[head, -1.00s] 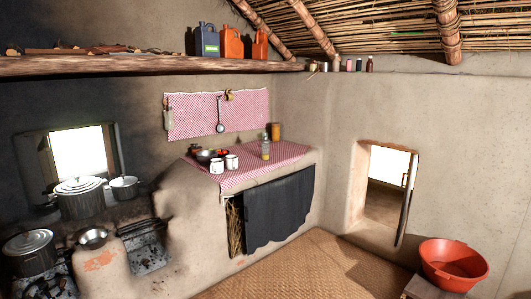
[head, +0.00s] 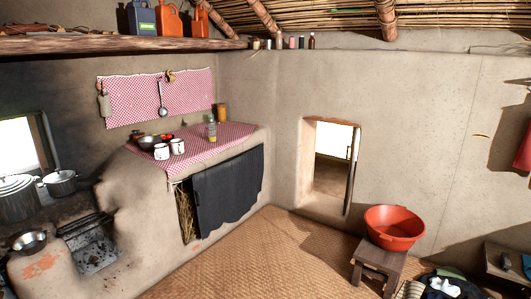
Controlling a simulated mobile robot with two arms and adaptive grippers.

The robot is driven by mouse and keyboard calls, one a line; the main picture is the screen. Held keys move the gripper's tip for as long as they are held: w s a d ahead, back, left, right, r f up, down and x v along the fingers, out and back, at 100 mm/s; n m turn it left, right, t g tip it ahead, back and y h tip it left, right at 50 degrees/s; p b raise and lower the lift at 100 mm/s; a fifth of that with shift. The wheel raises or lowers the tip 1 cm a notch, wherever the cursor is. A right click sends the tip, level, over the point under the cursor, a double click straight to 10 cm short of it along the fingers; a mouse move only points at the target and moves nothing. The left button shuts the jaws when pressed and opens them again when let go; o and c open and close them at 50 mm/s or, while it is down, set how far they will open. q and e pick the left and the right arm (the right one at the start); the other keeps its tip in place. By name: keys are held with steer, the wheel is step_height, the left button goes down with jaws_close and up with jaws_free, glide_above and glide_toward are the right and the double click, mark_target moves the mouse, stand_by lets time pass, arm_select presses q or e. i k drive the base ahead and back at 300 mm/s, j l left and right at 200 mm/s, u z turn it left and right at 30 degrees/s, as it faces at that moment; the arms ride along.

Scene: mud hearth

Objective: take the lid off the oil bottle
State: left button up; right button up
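A bottle (head: 212,129), which looks like the oil bottle, stands upright near the right end of the mud counter, on the red checked cloth (head: 222,140). It is small in the head view, and I cannot make out whether a lid sits on it. Neither of my grippers is in view.
Two white mugs (head: 177,146), a dark bowl (head: 149,142) and a brown container (head: 221,112) share the counter. A dark curtain (head: 228,187) hangs below it. A red basin (head: 394,227) rests on a wooden stool (head: 377,268). The woven floor mat (head: 250,250) is clear before the counter.

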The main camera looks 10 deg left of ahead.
mark_target(211, 128)
steer(key=i+j+u, duration=0.35)
steer(key=i, duration=0.75)
steer(key=i+u, duration=0.3)
steer(key=i, duration=0.8)
